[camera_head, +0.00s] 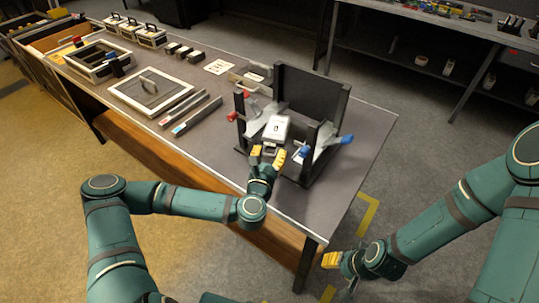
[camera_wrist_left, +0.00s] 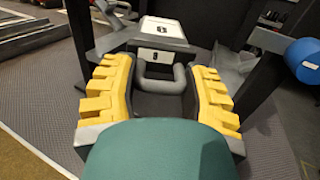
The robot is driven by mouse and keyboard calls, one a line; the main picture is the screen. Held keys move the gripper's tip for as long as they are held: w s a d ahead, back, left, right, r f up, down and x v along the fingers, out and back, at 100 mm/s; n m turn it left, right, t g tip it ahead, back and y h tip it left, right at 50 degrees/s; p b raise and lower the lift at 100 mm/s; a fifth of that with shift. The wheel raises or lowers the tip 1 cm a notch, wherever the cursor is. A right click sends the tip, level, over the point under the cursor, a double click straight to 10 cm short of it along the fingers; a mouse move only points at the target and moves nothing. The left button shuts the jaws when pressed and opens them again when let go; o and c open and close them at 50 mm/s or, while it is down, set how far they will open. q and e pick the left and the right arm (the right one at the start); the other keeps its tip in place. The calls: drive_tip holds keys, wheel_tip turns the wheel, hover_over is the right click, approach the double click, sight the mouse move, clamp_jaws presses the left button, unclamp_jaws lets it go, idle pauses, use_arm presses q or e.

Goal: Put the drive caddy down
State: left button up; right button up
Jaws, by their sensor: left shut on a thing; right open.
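The drive caddy (camera_head: 277,128) is a white-topped box with a dark grey loop handle, inside the black frame (camera_head: 312,92) on the table. In the left wrist view the caddy (camera_wrist_left: 163,31) is ahead, with its handle (camera_wrist_left: 160,82) between the yellow finger pads. My left gripper (camera_head: 267,155) is shut on the caddy's handle at the frame's front opening. It also shows in the left wrist view (camera_wrist_left: 160,90). Whether the caddy's underside touches anything is hidden. My right gripper (camera_head: 335,262) is open and empty, low beside the table, over the floor.
Clamps with red (camera_head: 232,116) and blue (camera_head: 346,139) ends flank the caddy. Grey bars (camera_head: 190,112), a framed panel (camera_head: 150,92), small dark blocks (camera_head: 184,50) and several handled boxes (camera_head: 150,35) are further left. The table's right end (camera_head: 372,125) is clear.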

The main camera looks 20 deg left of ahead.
use_arm(q)
drive_tip(key=shift+r, duration=0.15)
drive_tip(key=shift+f+b, duration=0.3)
drive_tip(key=shift+f, duration=0.2)
drive_tip(key=shift+f, duration=0.15)
drive_tip(key=o, duration=1.3)
drive_tip(key=shift+c, duration=0.2)
